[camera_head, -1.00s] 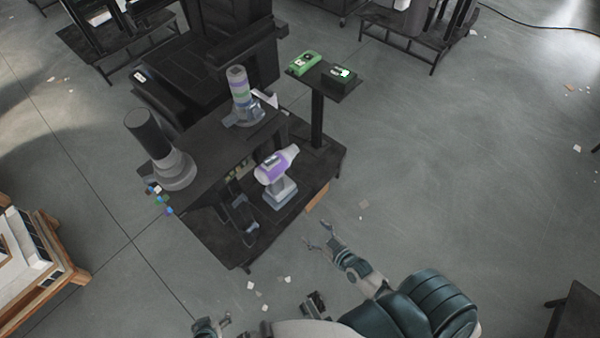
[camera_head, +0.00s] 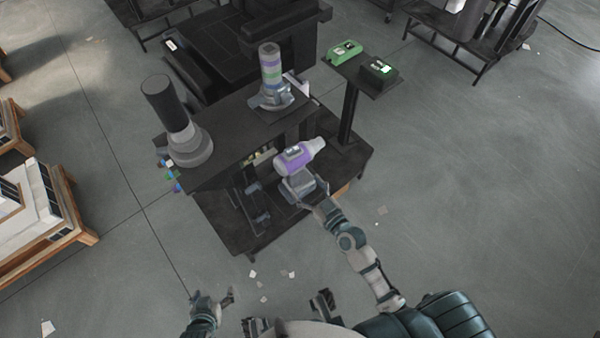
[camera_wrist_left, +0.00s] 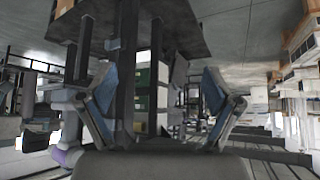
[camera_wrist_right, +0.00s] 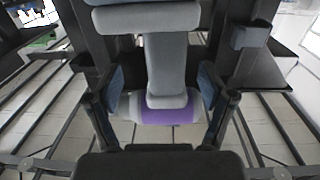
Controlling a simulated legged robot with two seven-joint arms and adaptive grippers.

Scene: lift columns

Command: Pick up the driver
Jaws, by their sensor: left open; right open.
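The driver (camera_head: 294,161) is purple and light grey with a grey handle and a wide grey base. It stands upright at the right end of the dark bench, its nose pointing right. My right gripper (camera_head: 308,194) is open at the driver's near side and partly covers its base. In the right wrist view the picture is inverted, and the driver's grey handle (camera_wrist_right: 165,65) shows between the spread fingers (camera_wrist_right: 160,78), with clear gaps on both sides. My left gripper (camera_head: 212,298) is open and empty, low over the floor; its spread fingers also show in the left wrist view (camera_wrist_left: 157,78).
A dark cylinder on a grey base (camera_head: 172,115) and a banded grey, green and purple tool (camera_head: 271,75) stand on the bench. Green-and-black boxes (camera_head: 376,72) sit on a small post-mounted shelf (camera_head: 358,80). Open floor (camera_head: 480,200) lies to the right.

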